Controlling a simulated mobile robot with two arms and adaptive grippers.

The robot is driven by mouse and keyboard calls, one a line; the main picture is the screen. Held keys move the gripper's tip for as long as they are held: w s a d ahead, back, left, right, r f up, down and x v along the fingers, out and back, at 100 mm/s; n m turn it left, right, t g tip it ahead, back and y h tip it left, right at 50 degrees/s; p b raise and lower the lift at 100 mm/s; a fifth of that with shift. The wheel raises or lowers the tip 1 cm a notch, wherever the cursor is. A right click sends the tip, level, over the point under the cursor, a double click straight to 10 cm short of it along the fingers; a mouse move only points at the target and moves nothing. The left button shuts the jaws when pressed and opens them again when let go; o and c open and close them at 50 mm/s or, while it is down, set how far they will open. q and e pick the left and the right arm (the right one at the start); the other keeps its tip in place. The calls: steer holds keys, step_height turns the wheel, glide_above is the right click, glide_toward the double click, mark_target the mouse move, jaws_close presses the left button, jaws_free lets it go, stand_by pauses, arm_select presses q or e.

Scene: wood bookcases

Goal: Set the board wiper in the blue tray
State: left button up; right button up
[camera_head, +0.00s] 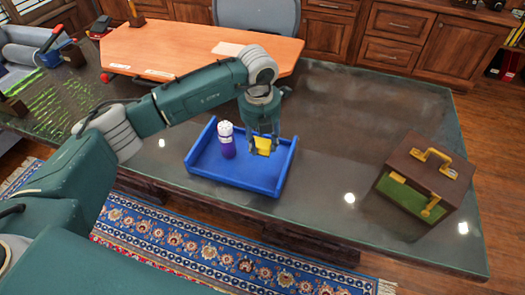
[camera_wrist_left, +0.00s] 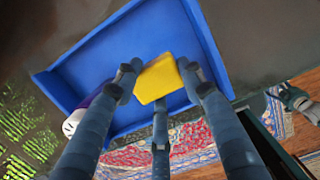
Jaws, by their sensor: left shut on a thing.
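The blue tray (camera_head: 245,178) sits on the dark table near its front edge, and its inner floor and walls also show in the left wrist view (camera_wrist_left: 88,62). My left gripper (camera_head: 263,143) is over the tray, shut on a yellow block-like thing (camera_head: 263,147), which looks like the board wiper. The wiper shows between the fingers in the left wrist view (camera_wrist_left: 158,78). I cannot tell whether it touches the tray floor. A purple bottle with a white cap (camera_head: 227,148) stands in the tray, left of the gripper. My right gripper is not in view.
A brown box with yellow handles (camera_head: 420,180) stands on the right of the table. An orange-brown wooden desk board (camera_head: 200,48) lies behind the tray. Bare dark tabletop (camera_head: 340,130) is between tray and box. A patterned rug (camera_head: 210,250) lies on the floor in front.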

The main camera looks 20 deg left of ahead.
mark_target(262, 154)
arm_select(q)
step_height(262, 154, down, 2)
steer(key=shift+f, duration=0.1)
step_height(262, 154, down, 3)
steer(key=shift+f+p, duration=0.1)
steer(key=shift+p, duration=0.3)
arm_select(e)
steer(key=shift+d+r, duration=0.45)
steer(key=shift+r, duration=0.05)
arm_select(q)
steer(key=shift+f, duration=0.2)
steer(key=o, duration=1)
steer(key=shift+r, duration=0.1)
steer(key=shift+o, duration=0.6)
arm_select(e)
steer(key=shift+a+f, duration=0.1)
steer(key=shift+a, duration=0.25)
arm_select(q)
steer(key=shift+r, duration=0.1)
steer(key=r, duration=0.4)
steer(key=s+r+b, duration=0.1)
steer(key=r, duration=0.3)
steer(key=r+b, duration=0.1)
steer(key=r, duration=0.3)
steer(key=shift+s+a, duration=0.1)
steer(key=shift+s, duration=0.1)
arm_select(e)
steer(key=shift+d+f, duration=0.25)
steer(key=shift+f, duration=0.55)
